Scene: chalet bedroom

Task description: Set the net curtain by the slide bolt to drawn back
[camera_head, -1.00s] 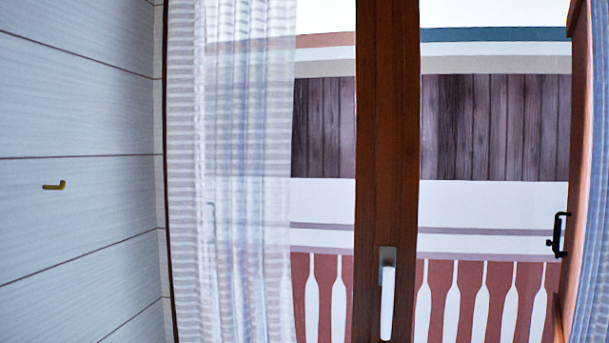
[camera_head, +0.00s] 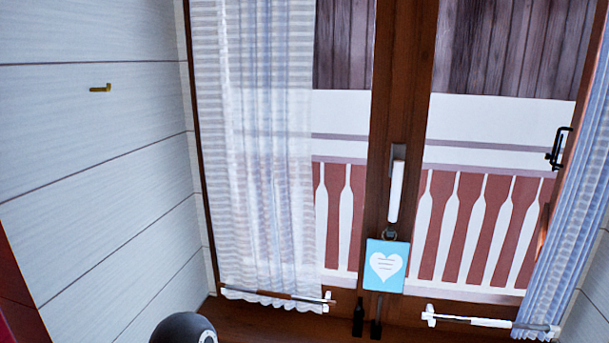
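A sheer striped net curtain (camera_head: 262,150) hangs over the left part of the left window pane. It is spread fairly flat, and the balcony shows past its right edge. A second striped curtain (camera_head: 578,210) hangs at the far right in narrower folds, mostly beside the right pane. A black metal fitting (camera_head: 557,148), perhaps the slide bolt, is on the right frame near that curtain. Two dark upright fittings, one at the left (camera_head: 358,318) and one at the right (camera_head: 376,318), sit low on the middle post. Neither gripper shows, and no contact with a curtain is visible.
A thin rod (camera_head: 280,296) runs along the left curtain's bottom, another (camera_head: 485,321) at the lower right. A white window handle (camera_head: 395,192) is on the middle post, with a blue heart sign (camera_head: 387,266) below. A brass hook (camera_head: 100,88) is on the left wall.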

